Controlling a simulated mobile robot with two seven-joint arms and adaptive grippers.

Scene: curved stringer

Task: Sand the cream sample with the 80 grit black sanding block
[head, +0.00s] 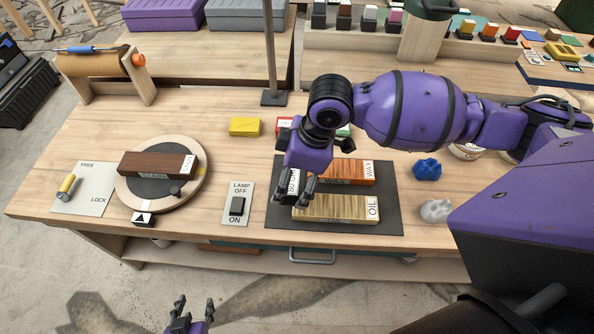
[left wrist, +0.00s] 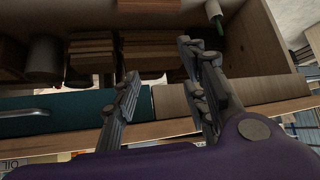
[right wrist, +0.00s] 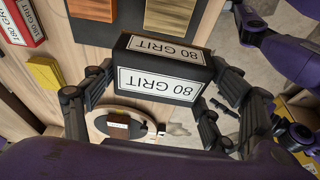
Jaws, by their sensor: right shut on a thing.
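The 80 grit black sanding block (head: 292,180) has white labels and is held in my right gripper (head: 297,196), over the left side of the dark mat. The right wrist view shows the block (right wrist: 165,68) large between the fingers (right wrist: 158,100). A pale yellow-cream striped sample (head: 330,208) labelled OIL lies on the mat, just right of and below the block. I cannot tell whether the block touches anything beneath it. My left gripper (head: 188,318) is open and empty, off the bench's front edge; the left wrist view shows its fingers (left wrist: 162,100) spread apart.
An orange WAX sample (head: 345,172) lies behind on the mat (head: 384,225). A dark brown sample (head: 150,163) sits on a round turntable (head: 190,195). A lamp switch (head: 237,205), a yellow block (head: 244,126) and a blue crumpled lump (head: 427,169) stand around.

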